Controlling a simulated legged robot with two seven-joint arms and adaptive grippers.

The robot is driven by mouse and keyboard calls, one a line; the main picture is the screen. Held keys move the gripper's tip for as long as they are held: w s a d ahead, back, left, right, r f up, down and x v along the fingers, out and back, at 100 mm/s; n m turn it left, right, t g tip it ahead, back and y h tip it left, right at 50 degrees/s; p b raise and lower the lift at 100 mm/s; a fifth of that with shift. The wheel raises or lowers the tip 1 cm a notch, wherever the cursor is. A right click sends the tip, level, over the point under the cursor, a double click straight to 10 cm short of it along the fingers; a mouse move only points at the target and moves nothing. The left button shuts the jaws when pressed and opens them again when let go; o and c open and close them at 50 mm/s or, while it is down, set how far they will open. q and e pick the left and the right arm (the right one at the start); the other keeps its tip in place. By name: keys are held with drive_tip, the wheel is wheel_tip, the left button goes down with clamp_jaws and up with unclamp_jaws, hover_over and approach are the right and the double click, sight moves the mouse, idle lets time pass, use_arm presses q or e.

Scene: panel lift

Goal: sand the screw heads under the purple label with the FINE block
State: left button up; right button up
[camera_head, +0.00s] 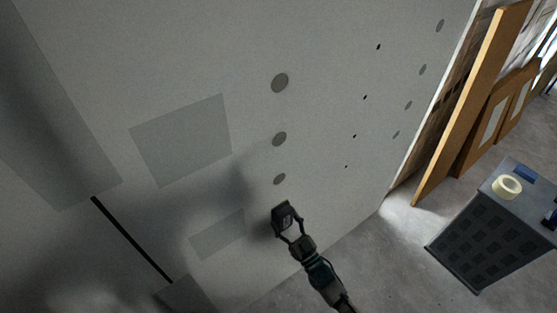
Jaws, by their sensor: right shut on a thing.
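My right gripper (287,221) is shut on a small dark block (283,213), held at the lower part of a large pale wall panel (330,55). Whether the block touches the panel I cannot tell, and no word on it is legible. A column of round grey spots (279,139) runs up the panel above the block. A column of small dark dots (365,97), perhaps screw heads, lies to the right, with more grey spots (422,70) beyond it. No purple label is visible. My left gripper is not in view.
Grey rectangular patches (182,140) and a black slot (130,238) mark the panel's left side. A dark crate (478,247) stands at right, with a cream tape roll (507,187) on its top. Brown boards (471,105) lean behind. Concrete floor (400,265) is clear between panel and crate.

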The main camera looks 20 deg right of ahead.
drive_tip(key=s+p, duration=0.1)
drive_tip(key=s+d, duration=0.1)
drive_tip(key=s, duration=0.1)
drive_tip(key=s+d+p, duration=0.1)
drive_tip(key=s, duration=0.1)
drive_tip(key=shift+s+r+p, duration=0.15)
drive_tip(key=shift+p, duration=0.15)
drive_tip(key=shift+s+d, duration=0.2)
drive_tip(key=shift+s, duration=0.45)
